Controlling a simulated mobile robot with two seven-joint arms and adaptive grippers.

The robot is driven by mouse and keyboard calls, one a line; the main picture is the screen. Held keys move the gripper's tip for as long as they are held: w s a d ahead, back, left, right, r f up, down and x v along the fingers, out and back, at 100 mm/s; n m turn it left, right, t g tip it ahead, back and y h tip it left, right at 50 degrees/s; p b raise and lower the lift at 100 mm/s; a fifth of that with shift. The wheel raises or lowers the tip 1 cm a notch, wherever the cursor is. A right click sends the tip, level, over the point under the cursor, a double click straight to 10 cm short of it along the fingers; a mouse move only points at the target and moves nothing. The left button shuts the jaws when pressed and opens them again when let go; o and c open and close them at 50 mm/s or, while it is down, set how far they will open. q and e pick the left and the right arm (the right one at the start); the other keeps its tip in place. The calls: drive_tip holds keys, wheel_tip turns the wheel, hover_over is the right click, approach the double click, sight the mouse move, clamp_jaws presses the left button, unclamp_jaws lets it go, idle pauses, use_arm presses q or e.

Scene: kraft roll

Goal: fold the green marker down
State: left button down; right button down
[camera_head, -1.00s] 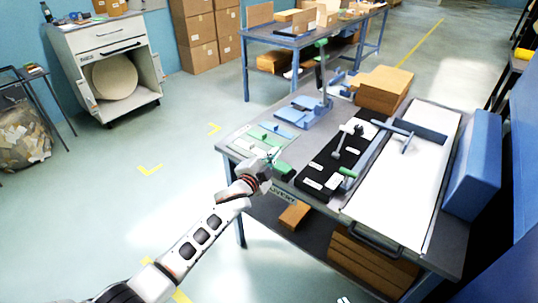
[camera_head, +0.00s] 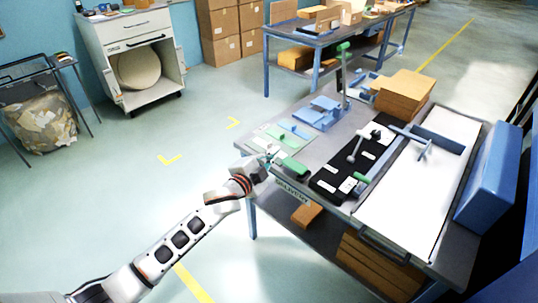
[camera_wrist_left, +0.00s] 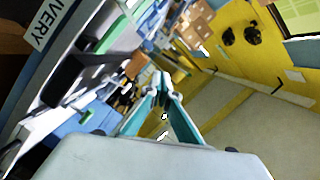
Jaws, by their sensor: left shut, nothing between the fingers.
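Several green pieces are on the grey workbench (camera_head: 320,150), and I cannot tell for certain which is the green marker. A green block (camera_head: 293,166) lies at the front left edge, a green-topped upright post (camera_head: 343,46) stands at the back, and a green-ended handle (camera_head: 362,177) lies by the black board. My left gripper (camera_head: 271,152) is at the bench's front left corner, just left of the green block; contact is unclear. In the left wrist view its teal fingers (camera_wrist_left: 163,82) meet at the tips with nothing seen between them. My right gripper is out of view.
A black board (camera_head: 345,160) with white labels and a large white sheet (camera_head: 420,190) cover the bench's right part. Brown boxes (camera_head: 405,90) and a blue block (camera_head: 488,178) stand near its back and right. The floor (camera_head: 130,190) left of the bench is open.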

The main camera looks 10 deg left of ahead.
use_arm(q)
drive_tip(key=shift+s+a+r, duration=0.3)
drive_tip(key=shift+s+a, duration=0.3)
drive_tip(key=shift+s, duration=0.25)
drive_tip(key=s+a+f+n+g+y, duration=0.1)
drive_tip(key=s+a+f+n, duration=0.3)
drive_tip(key=s+f, duration=0.4)
drive_tip(key=s+a+f+n+g+y, duration=0.2)
drive_tip(key=s+a+f+n, duration=0.2)
drive_tip(key=s+f, duration=0.4)
drive_tip(key=s+a+f+n+g+y, duration=0.1)
drive_tip(key=s+a+f+n, duration=0.3)
drive_tip(key=s+f, duration=0.5)
drive_tip(key=s+a, duration=0.2)
drive_tip(key=s, duration=0.7)
drive_tip(key=shift+g+y, duration=0.4)
drive_tip(key=shift+a, duration=0.1)
